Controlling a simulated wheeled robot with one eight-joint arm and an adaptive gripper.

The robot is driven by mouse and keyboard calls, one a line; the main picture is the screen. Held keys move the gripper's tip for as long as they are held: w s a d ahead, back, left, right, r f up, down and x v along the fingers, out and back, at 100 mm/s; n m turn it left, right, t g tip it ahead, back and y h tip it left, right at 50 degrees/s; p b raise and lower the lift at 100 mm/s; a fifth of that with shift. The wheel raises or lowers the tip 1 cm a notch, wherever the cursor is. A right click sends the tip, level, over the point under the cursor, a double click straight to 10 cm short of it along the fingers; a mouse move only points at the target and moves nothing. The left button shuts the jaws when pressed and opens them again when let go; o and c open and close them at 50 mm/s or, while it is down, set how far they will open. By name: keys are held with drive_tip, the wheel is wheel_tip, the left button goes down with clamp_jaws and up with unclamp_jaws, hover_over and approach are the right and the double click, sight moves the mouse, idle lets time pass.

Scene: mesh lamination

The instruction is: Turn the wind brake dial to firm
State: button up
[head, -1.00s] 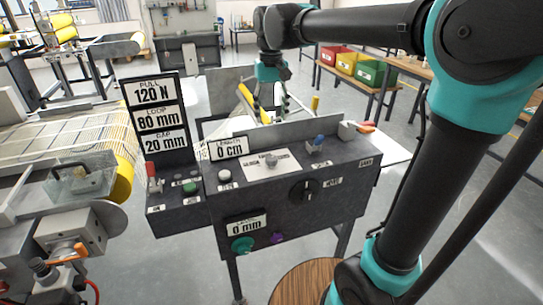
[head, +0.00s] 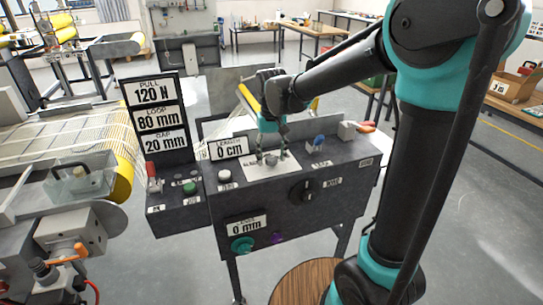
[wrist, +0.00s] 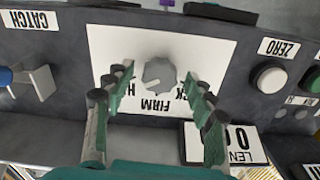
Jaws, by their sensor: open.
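The wind brake dial (wrist: 158,74) is a small grey knob on a white plate (wrist: 106,42) on top of the dark console. The word FIRM is printed upside down just below it in the wrist view; other lettering is partly hidden by my fingers. Which way the dial points is hard to tell. In the head view the dial (head: 271,161) is partly hidden by my fingers. My gripper (head: 272,152) is open, low over the plate. In the wrist view the fingertips of my gripper (wrist: 160,73) lie on either side of the dial; contact is not clear.
A black dial (head: 302,190) is on the console's front. A wooden stool (head: 300,283) stands below.

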drive_tip(key=c, duration=1.2)
drive_tip(key=shift+o, duration=0.2)
drive_tip(key=n, duration=0.5)
drive_tip(key=shift+n, duration=0.4)
drive_tip(key=n, duration=0.6)
drive_tip(key=o, duration=1.2)
drive_tip(key=shift+c, duration=0.2)
